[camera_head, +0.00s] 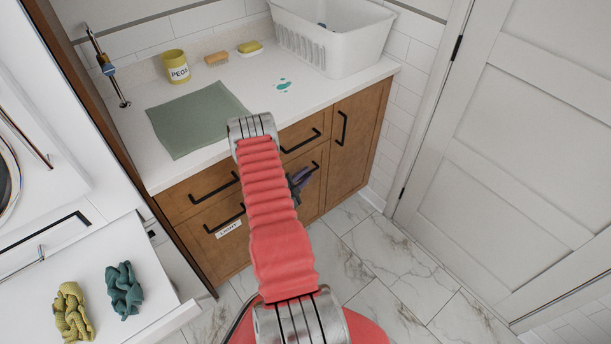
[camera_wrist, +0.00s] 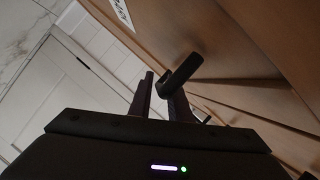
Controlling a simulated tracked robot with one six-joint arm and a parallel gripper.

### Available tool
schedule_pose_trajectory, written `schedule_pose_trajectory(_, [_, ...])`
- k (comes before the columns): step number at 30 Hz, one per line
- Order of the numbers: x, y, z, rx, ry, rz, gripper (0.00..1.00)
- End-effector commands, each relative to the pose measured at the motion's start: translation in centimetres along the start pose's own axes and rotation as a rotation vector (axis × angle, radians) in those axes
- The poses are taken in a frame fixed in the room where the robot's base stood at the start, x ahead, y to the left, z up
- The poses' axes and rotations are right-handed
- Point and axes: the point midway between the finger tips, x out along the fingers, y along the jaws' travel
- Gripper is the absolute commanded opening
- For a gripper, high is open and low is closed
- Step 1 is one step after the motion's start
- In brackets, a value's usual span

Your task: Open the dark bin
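The wooden cabinet (camera_head: 352,148) under the counter has a lower-left front with a white label (camera_head: 229,229) that seems to read LIGHT. The lower front to its right is largely hidden by my arm, and no dark-bin label is readable in the head view. My gripper (camera_head: 298,183) is at that right front, by its black handle. In the wrist view a black handle (camera_wrist: 181,75) sits at the fingertips of my gripper (camera_wrist: 163,92), apparently between the open fingers; contact is unclear. A partly cropped white label (camera_wrist: 122,13) is above. The fronts look closed.
The counter holds a green cloth (camera_head: 198,118), a yellow pegs pot (camera_head: 175,67), a brush (camera_head: 216,58), a sponge (camera_head: 250,47) and a white basket (camera_head: 333,45). A white door (camera_head: 520,140) stands right. The marble floor (camera_head: 390,265) before the cabinet looks clear.

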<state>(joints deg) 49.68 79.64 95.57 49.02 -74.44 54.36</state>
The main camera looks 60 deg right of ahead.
Motion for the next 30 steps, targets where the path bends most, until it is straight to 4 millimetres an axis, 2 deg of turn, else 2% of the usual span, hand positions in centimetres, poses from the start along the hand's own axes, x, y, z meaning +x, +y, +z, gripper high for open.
schedule_pose_trajectory(4, [0.8, 0.0, -0.05, -0.001, 0.0, 0.0, 0.17])
schedule_pose_trajectory(12, [0.88, 0.0, -0.06, -0.001, 0.0, 0.0, 0.17])
schedule_pose_trajectory(19, [0.87, 0.0, -0.07, -0.001, 0.001, 0.0, 0.01])
schedule_pose_trajectory(30, [0.86, -0.03, -0.08, 0.0, 0.001, 0.0, 0.0])
